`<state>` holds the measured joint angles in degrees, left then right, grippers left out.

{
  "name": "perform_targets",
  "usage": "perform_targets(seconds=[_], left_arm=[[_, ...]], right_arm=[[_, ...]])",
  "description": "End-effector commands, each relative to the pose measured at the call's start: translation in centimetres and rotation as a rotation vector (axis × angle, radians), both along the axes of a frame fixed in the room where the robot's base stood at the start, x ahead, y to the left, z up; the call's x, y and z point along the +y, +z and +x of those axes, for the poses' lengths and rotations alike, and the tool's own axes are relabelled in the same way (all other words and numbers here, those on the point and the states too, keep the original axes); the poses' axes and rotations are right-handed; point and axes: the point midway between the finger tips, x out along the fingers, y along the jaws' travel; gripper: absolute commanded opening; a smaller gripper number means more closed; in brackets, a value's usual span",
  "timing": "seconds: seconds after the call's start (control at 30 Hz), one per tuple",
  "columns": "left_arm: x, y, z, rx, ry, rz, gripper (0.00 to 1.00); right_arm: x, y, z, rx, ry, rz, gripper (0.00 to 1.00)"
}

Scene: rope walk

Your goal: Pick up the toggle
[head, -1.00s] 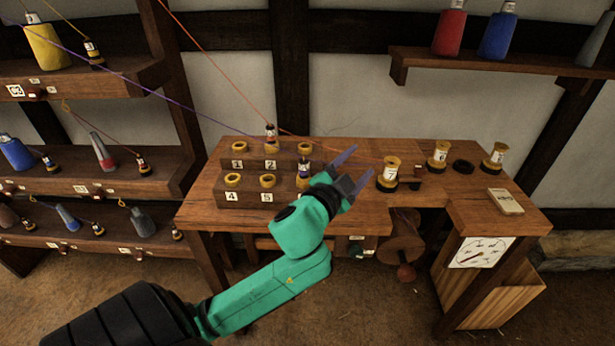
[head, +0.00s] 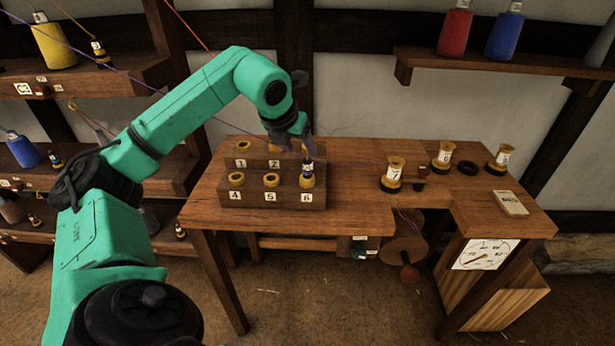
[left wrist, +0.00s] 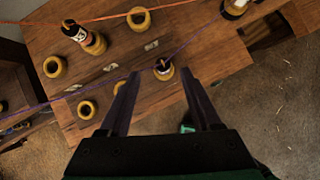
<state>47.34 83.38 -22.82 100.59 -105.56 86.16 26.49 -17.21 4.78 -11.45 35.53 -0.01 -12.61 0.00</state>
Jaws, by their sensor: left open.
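A small dark toggle with a pale label (head: 308,166) stands upright in the yellow ring at place 6 of the wooden stepped block (head: 255,199). A purple thread runs from it to the left. My left gripper (head: 307,146) is above it, pointing down, partly hidden by its own wrist. In the left wrist view the open fingers (left wrist: 160,77) have the toggle (left wrist: 163,68) between and just beyond their tips. I cannot tell whether they touch it. A second toggle with an orange thread (left wrist: 85,38) stands in another ring; my arm hides it in the head view.
Empty yellow rings sit at places 1, 4 and 5. A spool marked 7 (head: 394,174) stands right of the block, with more spools (head: 442,155) and a dark ring (head: 468,167) beyond. Purple and orange threads cross the space at left.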

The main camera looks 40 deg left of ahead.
Motion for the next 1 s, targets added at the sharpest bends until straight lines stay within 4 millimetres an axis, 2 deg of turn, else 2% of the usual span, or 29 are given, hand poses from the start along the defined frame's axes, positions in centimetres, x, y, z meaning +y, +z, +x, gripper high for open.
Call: perform_targets(seconds=[0.1, 0.27, 0.4, 0.5, 0.73, 0.77, 0.9, 0.93, 1.0], left_arm=[[0.3, -2.3, 1.5, 0.003, -0.002, -0.002, 0.65], [0.5, -4.1, 2.6, 0.001, -0.003, -0.002, 0.65], [0.4, -6.2, 3.8, 0.003, -0.006, -0.004, 0.65], [0.7, -7.8, 4.7, 0.001, -0.003, -0.005, 0.65], [0.8, -8.5, 5.0, -0.002, -0.005, -0.001, 0.65], [0.8, -8.5, 5.0, -0.002, -0.005, -0.001, 0.61], [0.8, -8.5, 5.0, -0.002, -0.005, -0.001, 0.07], [0.8, -8.5, 5.0, -0.002, -0.005, -0.001, 0.0], [0.8, -8.5, 5.0, -0.001, -0.005, -0.001, 0.0]], right_arm=[[0.0, 0.7, 0.0, 0.0, 0.0, 0.0, 0.5], [0.2, 1.2, 0.0, 0.0, -0.001, 0.003, 0.5], [0.5, 2.6, 0.0, -0.001, -0.002, 0.007, 0.5], [0.5, 2.9, 0.0, -0.001, -0.002, 0.007, 0.5], [0.5, 2.8, 0.0, -0.001, -0.002, 0.007, 0.5], [0.5, 2.8, 0.0, -0.001, -0.002, 0.007, 0.5], [0.5, 2.8, 0.0, -0.001, -0.001, 0.006, 0.5], [0.5, 2.8, 0.0, 0.0, -0.001, 0.006, 0.5], [0.4, 2.8, 0.0, 0.0, -0.002, 0.005, 0.5]])
